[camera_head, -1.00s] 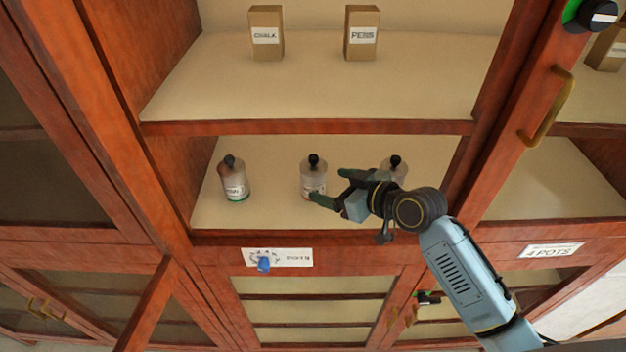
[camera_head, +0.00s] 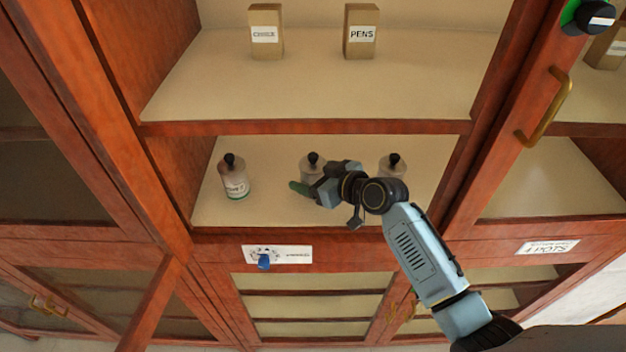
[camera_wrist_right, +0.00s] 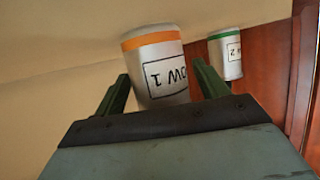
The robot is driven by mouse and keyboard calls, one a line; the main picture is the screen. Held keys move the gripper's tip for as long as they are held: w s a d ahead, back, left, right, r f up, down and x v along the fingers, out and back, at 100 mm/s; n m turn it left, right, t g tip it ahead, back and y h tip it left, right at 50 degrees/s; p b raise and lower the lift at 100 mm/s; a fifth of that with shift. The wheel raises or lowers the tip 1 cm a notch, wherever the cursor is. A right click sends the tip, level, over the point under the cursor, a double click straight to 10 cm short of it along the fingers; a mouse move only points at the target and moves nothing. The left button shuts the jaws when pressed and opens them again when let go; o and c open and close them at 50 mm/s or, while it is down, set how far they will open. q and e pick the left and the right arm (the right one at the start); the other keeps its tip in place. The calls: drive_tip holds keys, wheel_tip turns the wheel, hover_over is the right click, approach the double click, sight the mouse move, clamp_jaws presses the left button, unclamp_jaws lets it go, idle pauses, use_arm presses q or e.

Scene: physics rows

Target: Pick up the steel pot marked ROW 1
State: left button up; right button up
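The steel pot marked ROW 1 (camera_wrist_right: 158,85) has an orange band and shows upside down in the right wrist view, between the two green fingers of my right gripper (camera_wrist_right: 160,85). The fingers are open, one on each side of it; I cannot tell whether either touches it. In the head view this is the middle pot (camera_head: 312,161), its black knob showing and most of its body hidden behind my right gripper (camera_head: 308,189). My left gripper is not in view.
A green-banded pot (camera_head: 234,178) stands to the left on the same shelf (camera_head: 270,212); it also shows in the wrist view (camera_wrist_right: 226,55). Another pot (camera_head: 392,167) stands to the right, partly behind my arm. The upper shelf's front edge (camera_head: 300,127) runs above.

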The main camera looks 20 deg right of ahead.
drive_tip(key=c, duration=0.9)
drive_tip(key=shift+c, duration=1.1)
drive_tip(key=shift+r, duration=0.1)
